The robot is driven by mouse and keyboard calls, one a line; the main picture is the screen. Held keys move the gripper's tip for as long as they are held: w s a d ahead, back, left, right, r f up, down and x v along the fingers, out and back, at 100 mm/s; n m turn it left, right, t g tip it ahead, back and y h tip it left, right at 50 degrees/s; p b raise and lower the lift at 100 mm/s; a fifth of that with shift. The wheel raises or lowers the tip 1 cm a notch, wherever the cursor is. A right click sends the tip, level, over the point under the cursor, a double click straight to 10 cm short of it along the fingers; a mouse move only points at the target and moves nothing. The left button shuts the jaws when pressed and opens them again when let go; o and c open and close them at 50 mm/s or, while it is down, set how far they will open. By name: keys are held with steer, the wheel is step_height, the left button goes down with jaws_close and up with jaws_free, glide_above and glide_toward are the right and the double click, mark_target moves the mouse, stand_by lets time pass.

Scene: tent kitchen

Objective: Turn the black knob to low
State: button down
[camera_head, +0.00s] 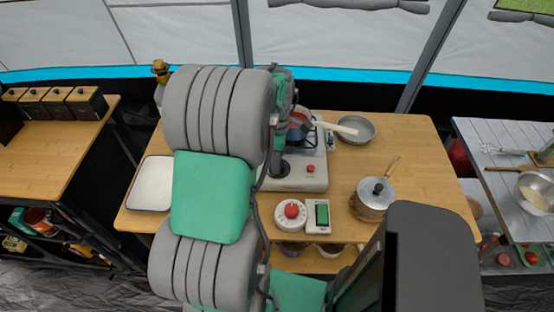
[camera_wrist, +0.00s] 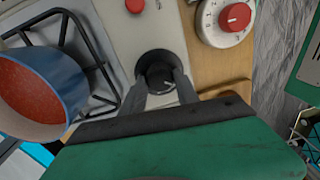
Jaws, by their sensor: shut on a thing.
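The black knob (camera_wrist: 160,76) is on the light front panel of the stove (camera_wrist: 125,40) in the wrist view. A pale mark shows on its face, but the setting cannot be read. My gripper (camera_wrist: 162,88) has its two grey fingers on either side of the knob, shut on it.
A blue pot with red contents (camera_wrist: 40,92) sits on the burner beside my gripper. A white dial with a red knob (camera_wrist: 235,17) is close by. A lidded pot (camera_head: 374,192), a grey pan (camera_head: 356,128) and a white tray (camera_head: 150,184) stand on the wooden table (camera_head: 400,150).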

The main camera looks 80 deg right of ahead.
steer(key=shift+n, duration=0.6)
steer(key=c, duration=0.9)
jaws_free()
step_height(320, 180, up, 8)
steer(key=shift+w+d+f+b, duration=0.1)
steer(key=shift+d+b, duration=0.05)
steer(key=shift+b, duration=0.25)
